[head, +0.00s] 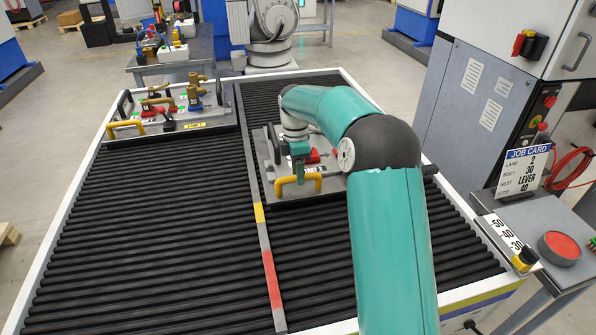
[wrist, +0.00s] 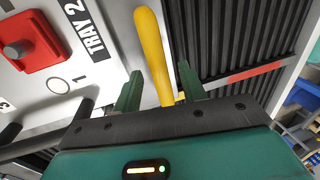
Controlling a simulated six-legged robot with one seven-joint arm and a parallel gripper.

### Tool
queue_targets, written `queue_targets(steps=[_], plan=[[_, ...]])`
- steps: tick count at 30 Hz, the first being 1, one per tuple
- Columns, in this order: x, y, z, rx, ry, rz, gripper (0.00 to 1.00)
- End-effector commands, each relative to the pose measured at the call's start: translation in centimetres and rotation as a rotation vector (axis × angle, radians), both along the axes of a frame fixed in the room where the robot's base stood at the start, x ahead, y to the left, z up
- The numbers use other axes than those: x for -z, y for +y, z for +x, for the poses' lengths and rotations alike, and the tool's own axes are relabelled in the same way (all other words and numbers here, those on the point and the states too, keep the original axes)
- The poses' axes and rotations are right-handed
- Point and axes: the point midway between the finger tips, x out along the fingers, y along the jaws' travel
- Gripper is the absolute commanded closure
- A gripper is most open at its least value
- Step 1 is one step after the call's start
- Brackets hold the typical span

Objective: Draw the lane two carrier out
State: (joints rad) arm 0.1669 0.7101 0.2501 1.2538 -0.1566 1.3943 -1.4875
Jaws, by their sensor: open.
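The lane two carrier (head: 262,160) is a grey tray on the rollers in the right lane, partly hidden by my arm. Its yellow handle (head: 284,186) is at its near edge. My gripper (head: 300,172) is above the handle. In the wrist view my gripper (wrist: 160,84) is open, with its two green fingers on either side of the yellow handle (wrist: 152,48). I cannot tell whether either finger touches it. The carrier (wrist: 38,92) shows there with a "TRAY 2" label and a red part (wrist: 28,42).
Another carrier (head: 215,122) with a yellow handle sits at the far end of the left lane. A divider (head: 265,245) with yellow and red bands separates the lanes. Rollers nearer than both carriers are clear, except beneath my arm. A job card (head: 523,170) stands at right.

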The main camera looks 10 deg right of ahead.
Motion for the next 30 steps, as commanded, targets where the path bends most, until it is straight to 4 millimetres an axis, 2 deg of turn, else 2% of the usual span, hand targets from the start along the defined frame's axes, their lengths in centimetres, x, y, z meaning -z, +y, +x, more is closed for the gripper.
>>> queue_targets(steps=[6,12,13,23,30], plan=[[0.03,0.01,0.0,0.0,0.0,0.0,0.59],[0.01,0.0,0.01,0.0,0.0,0.0,0.98],[0.01,0.0,0.01,0.0,0.0,0.0,1.0],[-0.03,0.0,-0.1,0.0,0.0,0.0,1.0],[0.02,0.02,-0.87,0.0,0.003,0.0,1.0]])
